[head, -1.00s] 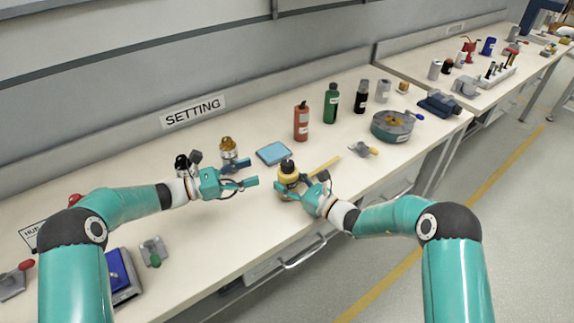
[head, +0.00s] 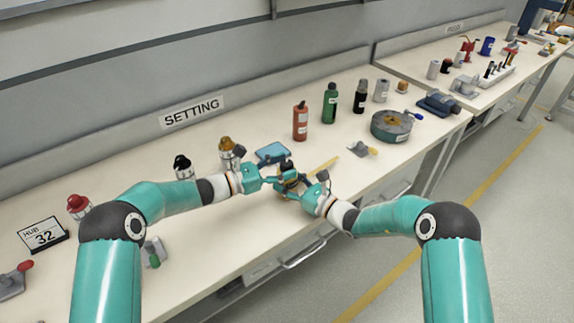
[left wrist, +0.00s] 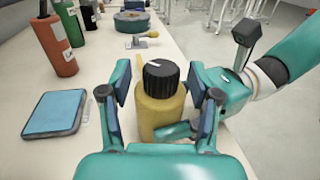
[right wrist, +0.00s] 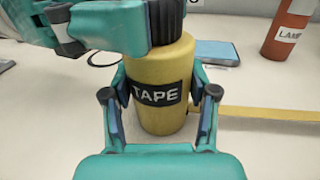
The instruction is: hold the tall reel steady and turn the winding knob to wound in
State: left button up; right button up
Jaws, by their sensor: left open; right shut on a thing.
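The tall yellow reel, labelled TAPE (right wrist: 158,95), stands upright on the bench with a strip of yellow tape (right wrist: 270,120) coming out of its side. Its black ribbed winding knob (left wrist: 161,76), with a white mark, sits on top. My right gripper (right wrist: 158,112) is shut on the reel's body, one finger on each side. My left gripper (left wrist: 160,90) is open, its fingers on either side of the knob, with a gap showing at least on the left. In the head view the left gripper (head: 282,178) covers much of the reel.
A blue pad (head: 272,151) lies behind the reel. Red (head: 300,122) and green (head: 330,104) bottles stand further back.

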pick_arm(q)
jog(key=shift+w+d, duration=0.3)
jog(key=shift+d, duration=0.3)
grip_shut()
jog(key=shift+m+g, duration=0.3)
jog(key=shift+g, duration=0.1)
jog(key=shift+w+m+g+h, duration=0.1)
jog(key=shift+m+g+h, duration=0.5)
jog(key=shift+m+g, duration=0.3)
jog(key=shift+g, duration=0.8)
jog(key=shift+a+m, duration=0.1)
jog(key=shift+m, duration=0.2)
